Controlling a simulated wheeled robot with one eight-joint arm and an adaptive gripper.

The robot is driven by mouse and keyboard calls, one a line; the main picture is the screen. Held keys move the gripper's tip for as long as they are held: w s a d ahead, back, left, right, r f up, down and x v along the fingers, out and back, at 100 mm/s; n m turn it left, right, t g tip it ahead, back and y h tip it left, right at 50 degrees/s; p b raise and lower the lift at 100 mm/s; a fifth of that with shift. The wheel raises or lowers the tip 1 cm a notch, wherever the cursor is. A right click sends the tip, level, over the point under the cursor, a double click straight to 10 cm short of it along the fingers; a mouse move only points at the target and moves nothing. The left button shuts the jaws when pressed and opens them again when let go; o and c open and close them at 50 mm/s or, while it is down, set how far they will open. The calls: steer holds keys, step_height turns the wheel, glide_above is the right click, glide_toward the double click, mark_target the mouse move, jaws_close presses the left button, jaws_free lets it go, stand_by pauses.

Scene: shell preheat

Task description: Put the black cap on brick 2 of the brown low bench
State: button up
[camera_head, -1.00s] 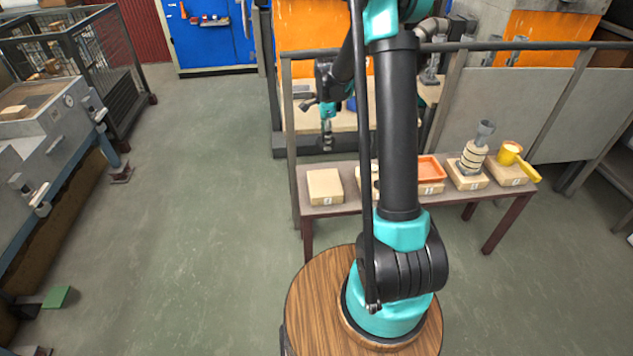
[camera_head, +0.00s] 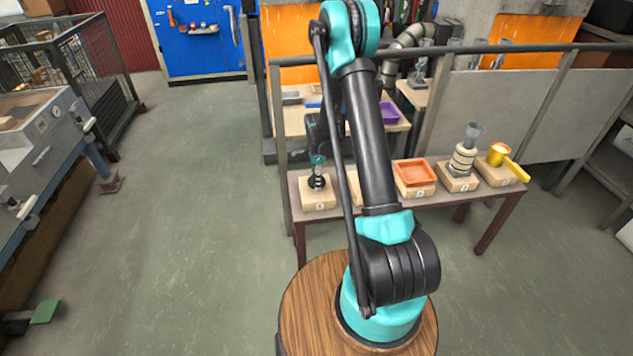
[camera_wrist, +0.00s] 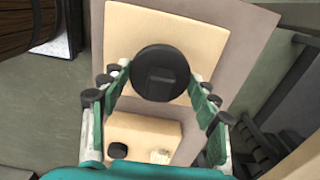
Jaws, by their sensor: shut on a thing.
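The black cap (camera_wrist: 160,72) is a round dark disc with a raised bar across its top. My gripper (camera_wrist: 158,88) is shut on it, one finger at each side. In the head view, the cap (camera_head: 316,182) is at the leftmost pale brick (camera_head: 319,200) of the brown low bench (camera_head: 345,212), with my gripper (camera_head: 317,170) directly above. In the wrist view, the cap covers the lower middle of that brick (camera_wrist: 165,28). I cannot tell whether it touches the top. The brick's number is too small to read surely.
A neighbouring brick (camera_wrist: 150,130) carries a small black piece and a whitish piece. A grey rail (camera_head: 480,50) runs behind the bench.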

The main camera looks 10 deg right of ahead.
steer(key=shift+f, duration=0.9)
steer(key=shift+f, duration=0.15)
steer(key=o, duration=1.1)
steer(key=shift+o, duration=0.2)
